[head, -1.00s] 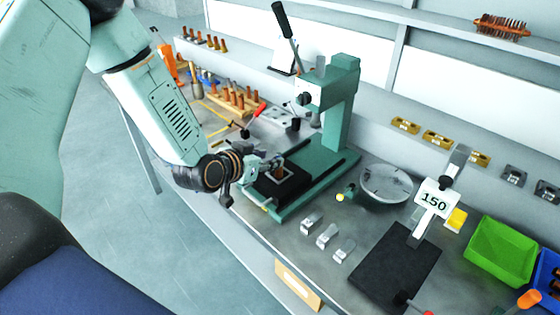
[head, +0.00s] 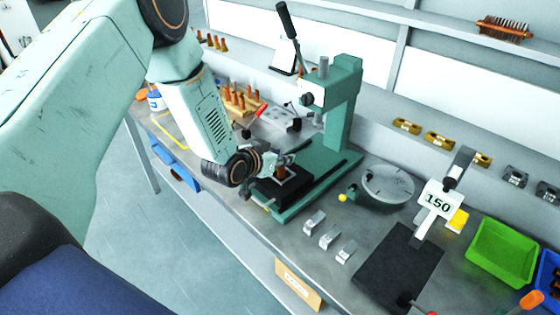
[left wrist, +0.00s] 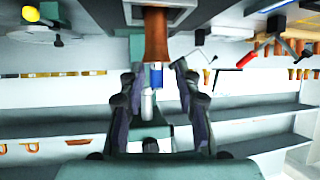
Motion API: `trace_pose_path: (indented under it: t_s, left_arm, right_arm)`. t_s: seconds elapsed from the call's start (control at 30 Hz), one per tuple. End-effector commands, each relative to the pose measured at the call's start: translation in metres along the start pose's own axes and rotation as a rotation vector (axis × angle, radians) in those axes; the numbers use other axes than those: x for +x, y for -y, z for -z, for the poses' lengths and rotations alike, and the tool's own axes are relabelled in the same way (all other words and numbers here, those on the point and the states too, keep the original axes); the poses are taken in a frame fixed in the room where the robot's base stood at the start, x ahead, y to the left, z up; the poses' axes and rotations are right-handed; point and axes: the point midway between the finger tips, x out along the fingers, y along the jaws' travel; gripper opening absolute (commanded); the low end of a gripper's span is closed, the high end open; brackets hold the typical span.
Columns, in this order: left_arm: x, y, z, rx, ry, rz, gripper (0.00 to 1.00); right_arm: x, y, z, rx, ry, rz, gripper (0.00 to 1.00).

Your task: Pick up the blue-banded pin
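The blue-banded pin shows in the left wrist view, with its brown body, blue band (left wrist: 156,78) and a pale metal part near the band. In the head view a brown piece of it (head: 282,172) stands at the black block of the green press (head: 335,125). My left gripper (left wrist: 159,70) is open, with one dark finger on each side of the pin's blue band and gaps showing on both sides. In the head view the left gripper (head: 277,162) is beside the press block, its fingers partly hidden. My right gripper is not in view.
Several metal clips (head: 330,238) lie in front of the press. A wooden rack of brown pins (head: 238,104) is behind my left arm.

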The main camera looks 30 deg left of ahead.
Motion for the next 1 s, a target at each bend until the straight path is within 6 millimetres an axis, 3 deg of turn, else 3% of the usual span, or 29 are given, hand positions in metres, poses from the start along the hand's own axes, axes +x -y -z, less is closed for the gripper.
trace_pose_path:
  t_s: [0.33, 0.83, 1.0]
  left_arm:
    - [0.0, 0.0, 0.0, 0.001, 0.0, 0.0, 0.01]
    - [-0.001, 0.0, 0.001, 0.001, -0.001, 0.0, 0.0]
    - [-0.005, 0.0, 0.011, 0.0, -0.004, 0.001, 0.0]
  right_arm:
    - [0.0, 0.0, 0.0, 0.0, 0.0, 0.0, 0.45]
    - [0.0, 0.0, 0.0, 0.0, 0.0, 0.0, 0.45]
    - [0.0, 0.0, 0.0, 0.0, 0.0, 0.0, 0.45]
